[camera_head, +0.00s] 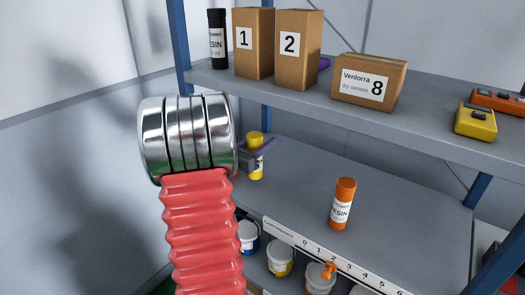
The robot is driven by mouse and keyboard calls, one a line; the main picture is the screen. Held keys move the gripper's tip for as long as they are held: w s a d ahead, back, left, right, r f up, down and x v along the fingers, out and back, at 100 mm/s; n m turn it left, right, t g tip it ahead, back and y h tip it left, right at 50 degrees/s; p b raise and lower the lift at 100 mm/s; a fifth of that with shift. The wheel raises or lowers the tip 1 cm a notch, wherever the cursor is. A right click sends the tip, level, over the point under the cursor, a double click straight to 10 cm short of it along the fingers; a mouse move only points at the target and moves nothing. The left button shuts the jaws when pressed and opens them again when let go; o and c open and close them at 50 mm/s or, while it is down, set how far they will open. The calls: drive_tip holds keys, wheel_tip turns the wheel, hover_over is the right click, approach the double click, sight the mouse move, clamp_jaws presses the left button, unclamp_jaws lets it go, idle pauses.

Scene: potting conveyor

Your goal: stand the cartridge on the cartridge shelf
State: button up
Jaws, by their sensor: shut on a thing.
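The cartridge (256,170), white-labelled with a yellow cap and yellow lower end, is upright in my gripper (258,148). My gripper is shut on it just below the cap, and my arm hides part of the gripper. The cartridge shelf (320,185) is the grey middle shelf, with a numbered strip along its front edge. The cartridge is at the left part of this shelf in the picture; I cannot tell whether its lower end touches the surface.
An orange resin cartridge (342,204) stands on the same shelf, right of mine. The upper shelf (420,110) overhangs it, with boxes, a black cartridge (217,40) and a yellow device (475,122). Tubs (280,258) stand below. The shelf's right part is clear.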

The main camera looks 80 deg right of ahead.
drive_tip(key=shift+f, duration=1.85)
drive_tip(key=o, duration=1.3)
drive_tip(key=shift+f, duration=0.1)
drive_tip(key=v, duration=1.2)
drive_tip(key=shift+w, duration=0.1)
